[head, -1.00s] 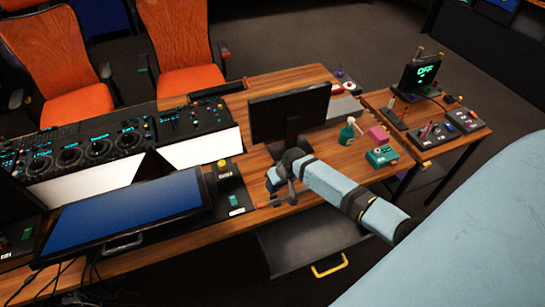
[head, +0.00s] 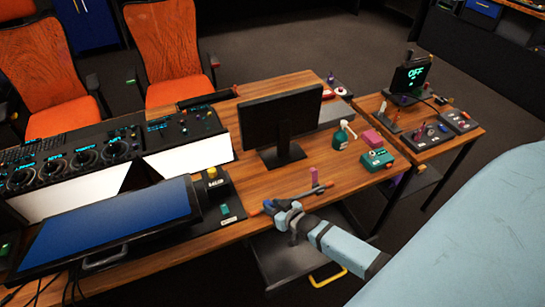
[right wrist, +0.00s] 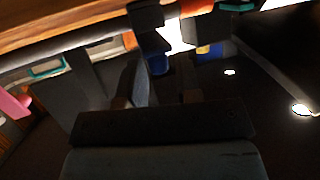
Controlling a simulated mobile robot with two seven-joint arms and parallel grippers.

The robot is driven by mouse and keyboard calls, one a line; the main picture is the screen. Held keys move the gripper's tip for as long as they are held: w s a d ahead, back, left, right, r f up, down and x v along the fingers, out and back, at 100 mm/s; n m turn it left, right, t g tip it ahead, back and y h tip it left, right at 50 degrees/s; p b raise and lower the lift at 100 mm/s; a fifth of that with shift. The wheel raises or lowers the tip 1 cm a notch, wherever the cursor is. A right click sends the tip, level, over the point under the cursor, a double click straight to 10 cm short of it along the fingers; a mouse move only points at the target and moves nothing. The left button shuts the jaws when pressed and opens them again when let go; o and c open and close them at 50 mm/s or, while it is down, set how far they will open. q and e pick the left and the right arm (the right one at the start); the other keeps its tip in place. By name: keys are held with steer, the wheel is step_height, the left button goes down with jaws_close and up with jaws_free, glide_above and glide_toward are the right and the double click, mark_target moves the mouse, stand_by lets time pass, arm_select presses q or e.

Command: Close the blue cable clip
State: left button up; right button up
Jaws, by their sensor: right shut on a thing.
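My right gripper (head: 268,208) is at the front edge of the wooden desk, below the black monitor. The right wrist view shows its two dark fingers (right wrist: 165,88) pointing up the picture, a little apart. A small blue part (right wrist: 157,65), which looks like the blue cable clip, is at the fingertips, below the desk edge; the gripper is shut on it. The view is dark, so I cannot tell whether the clip itself is open or closed. In the head view the clip is hidden by the gripper. My left gripper is out of view.
The black monitor (head: 280,118) stands behind the gripper. A green bottle (head: 343,136), a teal box (head: 377,159) and a pink block (head: 372,138) are to the right. A dark drawer with a yellow handle (head: 327,278) is below the desk edge. A blue screen (head: 105,232) is to the left.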

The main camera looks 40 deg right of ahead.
steer(key=shift+s+d+f+t+b, duration=0.15)
steer(key=shift+s+f+t+b, duration=0.05)
steer(key=shift+f+t+b, duration=0.4)
steer(key=shift+t+b, duration=0.3)
steer(key=shift+b, duration=0.15)
steer(key=shift+s+n, duration=0.1)
steer(key=shift+n, duration=0.2)
steer(key=o, duration=0.7)
steer(key=shift+c, duration=0.2)
steer(key=shift+o, duration=0.3)
steer(key=shift+f, duration=0.1)
